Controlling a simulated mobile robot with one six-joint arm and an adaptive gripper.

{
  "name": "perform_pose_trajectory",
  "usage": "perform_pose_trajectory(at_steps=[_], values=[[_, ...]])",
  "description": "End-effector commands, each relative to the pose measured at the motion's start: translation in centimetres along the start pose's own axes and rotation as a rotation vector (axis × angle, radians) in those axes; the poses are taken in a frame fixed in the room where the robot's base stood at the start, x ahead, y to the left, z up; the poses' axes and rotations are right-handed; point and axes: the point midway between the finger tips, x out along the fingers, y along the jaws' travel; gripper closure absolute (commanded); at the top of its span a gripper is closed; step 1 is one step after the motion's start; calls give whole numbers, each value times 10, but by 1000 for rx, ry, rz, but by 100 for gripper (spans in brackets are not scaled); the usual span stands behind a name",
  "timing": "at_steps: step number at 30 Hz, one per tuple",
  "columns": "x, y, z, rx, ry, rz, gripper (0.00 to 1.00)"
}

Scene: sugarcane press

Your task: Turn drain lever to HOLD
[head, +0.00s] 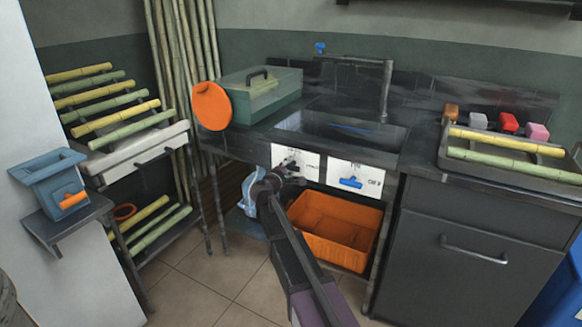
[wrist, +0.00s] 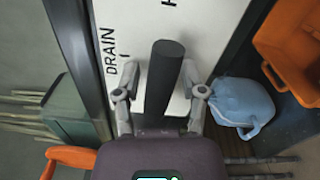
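The drain lever is a dark bar (wrist: 166,70) in front of a white plate (wrist: 130,25) in the wrist view. The plate carries the word DRAIN and part of another word starting with H. In the head view this plate (head: 282,152) is the left one on the sink front, and my gripper (head: 284,178) is in front of it, hiding most of the lever. In the wrist view my gripper (wrist: 162,82) is open, one finger on each side of the lever, with gaps showing. I cannot tell which label the lever points at.
A second white plate (head: 368,172) with a blue lever (head: 351,182) is to the right. An orange bin (head: 330,232) stands below the sink (head: 345,128). An orange disc (head: 211,106) is at the counter's left.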

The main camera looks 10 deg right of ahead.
Motion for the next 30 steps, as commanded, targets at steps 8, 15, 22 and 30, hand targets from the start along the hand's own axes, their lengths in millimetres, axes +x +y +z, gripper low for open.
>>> perform_pose_trajectory(at_steps=[8, 15, 22, 30], values=[[0, 0, 1, 1, -2, 0, 41], [-6, 0, 1, 2, -1, 0, 41], [-30, 0, 2, 2, -1, 0, 41], [-73, 0, 2, 2, 1, 0, 41]])
